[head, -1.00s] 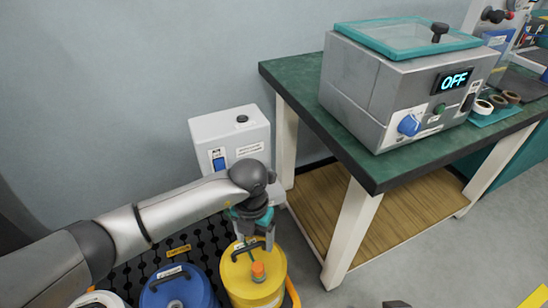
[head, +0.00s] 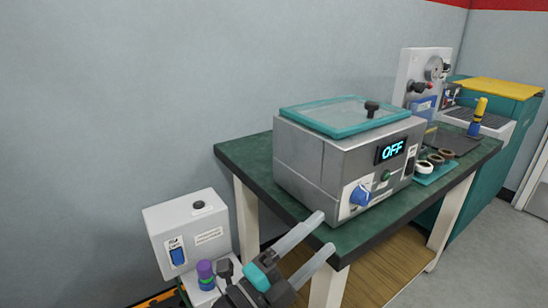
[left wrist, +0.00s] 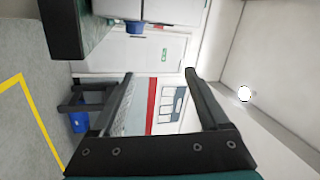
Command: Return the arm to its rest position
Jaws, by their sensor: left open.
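My left gripper (head: 326,231) is raised at the bottom middle of the head view, in front of the green-topped table. Its two grey fingers are spread apart and point up and to the right. Nothing is between them. In the left wrist view the open fingers (left wrist: 158,73) frame only empty air and the far wall. Most of my left arm lies below the head view. My right gripper is in neither view.
A grey machine (head: 330,165) reading OFF stands on the green tabletop (head: 243,157), just beyond the fingers. A white switch box (head: 190,225) and a purple-capped item (head: 206,270) are at lower left. Tape rolls (head: 435,159) lie right of the machine.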

